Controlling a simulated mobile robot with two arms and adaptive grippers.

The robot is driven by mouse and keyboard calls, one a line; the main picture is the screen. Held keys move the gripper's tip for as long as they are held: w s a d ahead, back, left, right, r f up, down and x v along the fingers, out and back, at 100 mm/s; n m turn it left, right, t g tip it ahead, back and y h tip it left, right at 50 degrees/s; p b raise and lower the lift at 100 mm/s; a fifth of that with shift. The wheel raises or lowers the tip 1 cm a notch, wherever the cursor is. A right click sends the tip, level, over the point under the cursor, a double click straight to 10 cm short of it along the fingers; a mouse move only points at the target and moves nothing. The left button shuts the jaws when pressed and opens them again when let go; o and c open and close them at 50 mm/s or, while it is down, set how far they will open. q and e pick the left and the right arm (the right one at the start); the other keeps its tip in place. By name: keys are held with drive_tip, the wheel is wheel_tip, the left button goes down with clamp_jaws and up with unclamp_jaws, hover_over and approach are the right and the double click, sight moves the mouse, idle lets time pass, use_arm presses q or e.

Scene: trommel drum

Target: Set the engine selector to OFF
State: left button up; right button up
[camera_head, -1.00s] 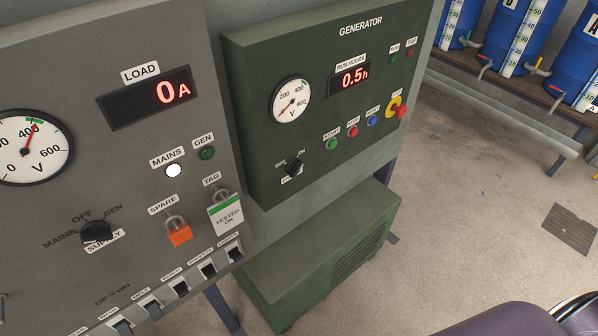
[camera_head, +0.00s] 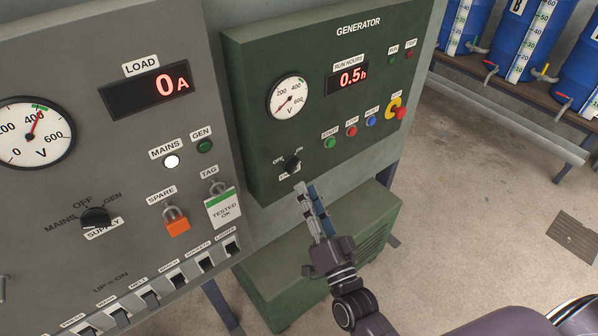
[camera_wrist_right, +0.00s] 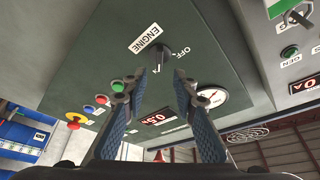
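The engine selector (camera_head: 291,163) is a small black rotary knob at the lower left of the green generator panel, with OFF and ON labels above it. It also shows in the right wrist view (camera_wrist_right: 157,56), beside the ENGINE and OFF labels. I cannot tell for certain which label it points to. My right gripper (camera_head: 305,188) is just below the knob in the head view. In the wrist view its two blue-padded fingers (camera_wrist_right: 160,80) are apart and empty, with the knob just beyond the tips, not visibly touched. My left gripper is not in view.
The generator panel (camera_head: 240,110) has coloured buttons (camera_head: 351,130) and a red emergency stop (camera_head: 400,112) right of the knob. A grey supply panel (camera_head: 60,95) stands at left. A green housing (camera_head: 265,275) juts out below. Open floor lies at right.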

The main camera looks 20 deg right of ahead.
sight(297, 167)
drive_tip(key=p+x, duration=0.1)
drive_tip(key=x, duration=0.5)
drive_tip(key=shift+w+p, duration=0.3)
drive_tip(key=shift+w, duration=0.1)
clamp_jaws()
